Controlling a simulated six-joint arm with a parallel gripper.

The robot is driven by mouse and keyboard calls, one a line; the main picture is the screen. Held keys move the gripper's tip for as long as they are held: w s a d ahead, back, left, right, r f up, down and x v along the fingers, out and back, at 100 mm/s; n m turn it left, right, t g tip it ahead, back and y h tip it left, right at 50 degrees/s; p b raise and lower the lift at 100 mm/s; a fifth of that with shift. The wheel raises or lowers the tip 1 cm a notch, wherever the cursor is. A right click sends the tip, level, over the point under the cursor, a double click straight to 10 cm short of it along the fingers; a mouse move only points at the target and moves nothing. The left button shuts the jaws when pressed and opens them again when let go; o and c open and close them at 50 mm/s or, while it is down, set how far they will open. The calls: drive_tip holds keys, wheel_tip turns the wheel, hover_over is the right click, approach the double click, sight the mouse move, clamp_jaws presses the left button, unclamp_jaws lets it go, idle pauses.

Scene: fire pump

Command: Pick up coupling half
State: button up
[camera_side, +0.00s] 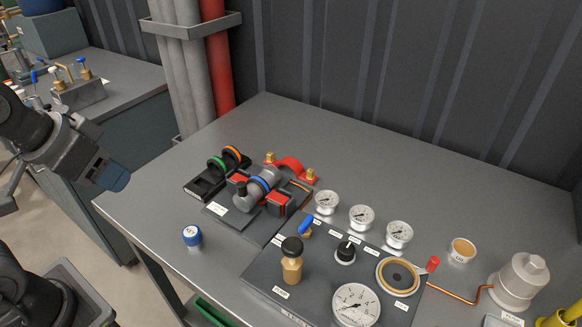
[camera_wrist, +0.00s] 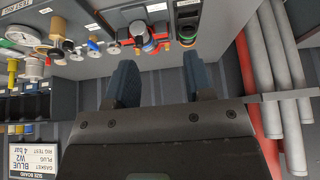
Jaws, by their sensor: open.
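A red arched piece with brass bolts (camera_side: 290,167), which looks like the coupling half, lies on the table behind a grey pipe assembly (camera_side: 262,182). The assembly has a blue ring and red blocks beside it. In the wrist view a red part (camera_wrist: 138,30) shows small near the top edge; I cannot tell which red piece it is. My gripper (camera_side: 116,178) is at the left, above and beyond the table's left edge, well apart from the red piece. Its two blue fingers are spread with nothing between them, as the wrist view (camera_wrist: 160,82) shows.
A black rack (camera_side: 217,174) holds green and orange rings. A blue-topped cup (camera_side: 192,236) stands at the front left. A gauge panel (camera_side: 330,270) fills the front. Grey and red pipes (camera_side: 200,60) rise behind the left corner. The back right of the table is clear.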

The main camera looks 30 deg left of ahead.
drive_tip(key=o, duration=0.3)
drive_tip(key=w+d+r+n+g, duration=0.15)
drive_tip(key=w+r+n, duration=0.45)
drive_tip(key=w, duration=0.6)
drive_tip(key=n+g, duration=0.4)
drive_tip(key=n, duration=0.8)
hover_over(290, 161)
wheel_tip(290, 161, down, 12)
wheel_tip(290, 161, down, 14)
drive_tip(key=shift+r, duration=0.1)
